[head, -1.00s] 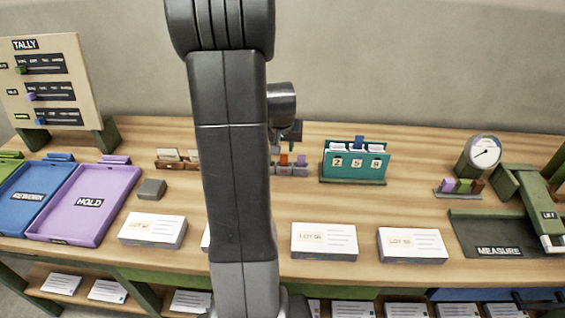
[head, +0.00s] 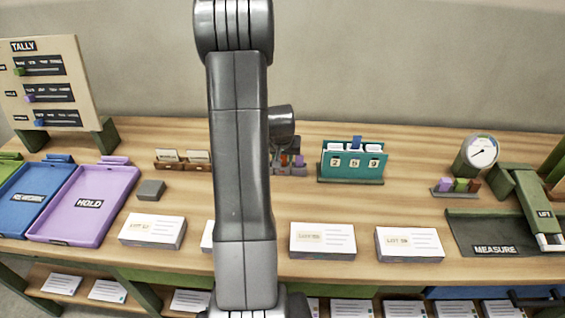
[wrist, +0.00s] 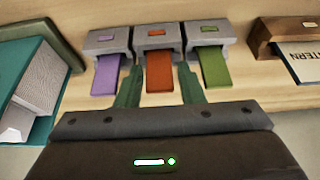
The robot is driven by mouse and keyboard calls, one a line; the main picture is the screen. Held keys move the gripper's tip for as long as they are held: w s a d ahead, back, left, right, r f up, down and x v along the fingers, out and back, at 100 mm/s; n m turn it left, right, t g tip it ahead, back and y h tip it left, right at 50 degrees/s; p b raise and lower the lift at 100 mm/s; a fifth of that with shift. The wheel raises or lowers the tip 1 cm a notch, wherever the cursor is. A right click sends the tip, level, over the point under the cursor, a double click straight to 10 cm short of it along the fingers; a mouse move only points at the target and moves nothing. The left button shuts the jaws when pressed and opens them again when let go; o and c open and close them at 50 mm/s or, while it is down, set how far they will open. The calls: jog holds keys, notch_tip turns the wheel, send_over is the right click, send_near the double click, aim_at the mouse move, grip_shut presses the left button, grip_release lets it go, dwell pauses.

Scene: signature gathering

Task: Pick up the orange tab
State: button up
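The orange tab (wrist: 158,72) sticks out of the middle grey holder (wrist: 155,38) in the wrist view. A purple tab (wrist: 107,74) is to its left and a green tab (wrist: 214,68) to its right, each in its own grey holder. My gripper (wrist: 163,78) is open, with one green finger on each side of the orange tab. A narrow gap seems to show between the tab and each finger. In the head view the orange tab (head: 284,160) is small and partly covered by my gripper and arm.
A teal card box (head: 353,161) stands right of the tabs, and brown card holders (head: 183,160) stand left. Stacks of white cards (head: 322,240) line the table front. A purple HOLD tray (head: 88,204) is at left, a gauge (head: 482,151) at right.

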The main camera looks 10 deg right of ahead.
jog(key=shift+c, duration=0.2)
jog(key=c, duration=0.7)
jog(key=shift+r, duration=0.1)
